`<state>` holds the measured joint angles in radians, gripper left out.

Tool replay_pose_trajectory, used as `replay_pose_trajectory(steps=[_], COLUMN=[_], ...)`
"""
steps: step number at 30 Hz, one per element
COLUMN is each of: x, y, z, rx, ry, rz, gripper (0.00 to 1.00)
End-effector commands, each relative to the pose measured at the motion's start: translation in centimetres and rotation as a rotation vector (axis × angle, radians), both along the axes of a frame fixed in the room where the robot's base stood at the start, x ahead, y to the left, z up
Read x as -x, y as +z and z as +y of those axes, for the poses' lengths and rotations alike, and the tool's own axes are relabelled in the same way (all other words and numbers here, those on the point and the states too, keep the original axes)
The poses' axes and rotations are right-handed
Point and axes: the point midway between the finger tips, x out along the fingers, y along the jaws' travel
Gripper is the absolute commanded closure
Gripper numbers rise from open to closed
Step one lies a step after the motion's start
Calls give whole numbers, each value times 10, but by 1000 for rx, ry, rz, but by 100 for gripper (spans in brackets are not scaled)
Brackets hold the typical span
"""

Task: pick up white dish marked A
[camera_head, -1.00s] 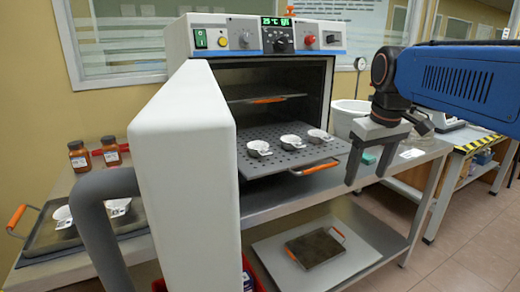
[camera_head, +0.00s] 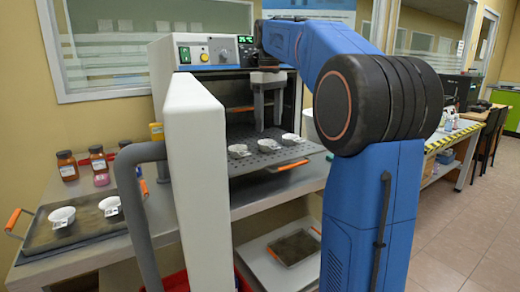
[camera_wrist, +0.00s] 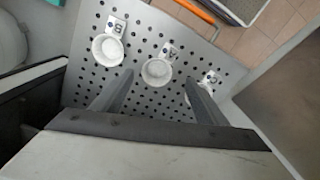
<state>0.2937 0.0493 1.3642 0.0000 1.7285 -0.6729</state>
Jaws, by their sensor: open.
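Three white dishes with labelled tabs sit in a row on the perforated oven shelf (camera_head: 285,155): left (camera_head: 239,150), middle (camera_head: 268,145), right (camera_head: 291,139). My gripper (camera_head: 268,127) is open and empty above this shelf, pointing down. In the wrist view, the middle dish (camera_wrist: 157,72) lies between my open fingertips (camera_wrist: 159,80). Another dish (camera_wrist: 107,50) lies left of them, its tab seeming to read B. The third dish (camera_wrist: 190,98) is partly hidden by my right finger.
The oven (camera_head: 215,50) has its thick white door (camera_head: 197,190) open at left. A tray (camera_head: 85,230) with two more white dishes and an orange handle lies on the left bench, near brown jars (camera_head: 67,165). A smaller tray (camera_head: 294,247) lies on the lower shelf.

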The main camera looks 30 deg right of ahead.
Motion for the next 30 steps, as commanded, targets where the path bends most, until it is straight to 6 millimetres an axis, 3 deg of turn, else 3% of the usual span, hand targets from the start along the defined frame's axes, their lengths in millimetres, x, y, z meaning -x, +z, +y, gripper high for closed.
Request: replay_pose_trajectory(steps=[16, 26, 30], x=[-4, -4, -4], y=[-61, -67, -67], z=[-3, -3, -3], rx=[-1, 0, 0], ry=[-1, -1, -1], rz=[1, 0, 0], gripper=[33, 33, 64])
